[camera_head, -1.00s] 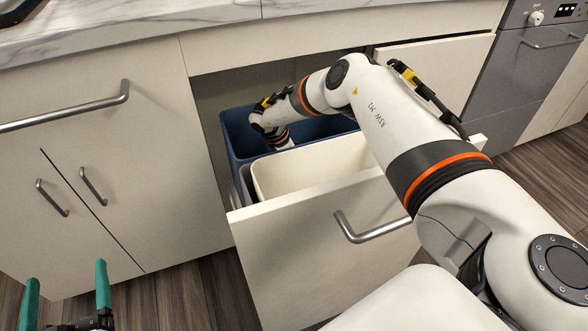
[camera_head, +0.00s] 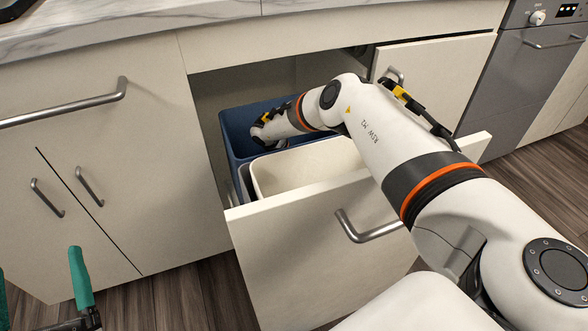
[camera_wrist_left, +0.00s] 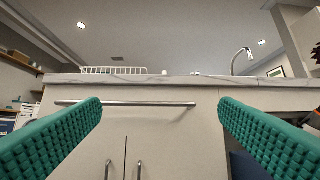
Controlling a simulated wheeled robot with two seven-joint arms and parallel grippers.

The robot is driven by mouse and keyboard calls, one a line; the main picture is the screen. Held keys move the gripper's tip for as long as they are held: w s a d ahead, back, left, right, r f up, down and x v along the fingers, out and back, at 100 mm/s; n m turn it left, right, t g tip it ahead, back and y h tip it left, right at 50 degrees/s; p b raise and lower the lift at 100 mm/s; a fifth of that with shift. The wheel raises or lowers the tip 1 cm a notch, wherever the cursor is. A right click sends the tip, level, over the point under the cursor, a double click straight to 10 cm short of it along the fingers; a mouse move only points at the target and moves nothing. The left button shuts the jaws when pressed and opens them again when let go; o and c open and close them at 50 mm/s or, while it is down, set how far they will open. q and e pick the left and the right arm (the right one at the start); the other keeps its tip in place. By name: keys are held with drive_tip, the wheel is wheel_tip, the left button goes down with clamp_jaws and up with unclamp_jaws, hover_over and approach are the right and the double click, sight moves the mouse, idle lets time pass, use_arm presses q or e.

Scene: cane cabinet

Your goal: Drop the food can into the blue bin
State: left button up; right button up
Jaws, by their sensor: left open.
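The blue bin (camera_head: 235,124) stands at the back of the pulled-out drawer, behind a white bin. A dark blue patch, likely the blue bin (camera_wrist_left: 246,166), shows low at the right in the left wrist view. My right arm reaches over the drawer, and its wrist is bent down over the blue bin's opening. My right gripper is hidden below the wrist and behind the white bin's rim. I see no food can in either view. My left gripper (camera_head: 42,285) is open and empty at the lower left, in front of the cabinet doors. It also shows in the left wrist view (camera_wrist_left: 160,108).
The white bin (camera_head: 258,182) fills the front of the drawer (camera_head: 310,245), which has a bar handle (camera_head: 368,231). Closed cabinet doors (camera_head: 75,215) are at the left. The marble counter (camera_head: 130,26) runs above. An oven (camera_head: 522,85) stands at the right.

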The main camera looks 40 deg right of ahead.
use_arm(q)
drive_tip(key=shift+r, duration=0.1)
use_arm(e)
drive_tip(key=o, duration=1)
drive_tip(key=shift+r, duration=0.25)
use_arm(q)
drive_tip(key=s+a+f+g+y+p, duration=0.1)
drive_tip(key=f+g+y+p, duration=0.1)
drive_tip(key=f+g, duration=0.4)
drive_tip(key=s+a+f+g+y+p, duration=0.2)
drive_tip(key=f+g, duration=0.4)
drive_tip(key=f, duration=0.4)
drive_tip(key=shift+a+f+n+g+p, duration=0.25)
drive_tip(key=shift+f+n+g+p, duration=0.05)
drive_tip(key=shift+f+g+p, duration=0.15)
use_arm(e)
drive_tip(key=v, duration=1.2)
drive_tip(key=shift+r, duration=0.25)
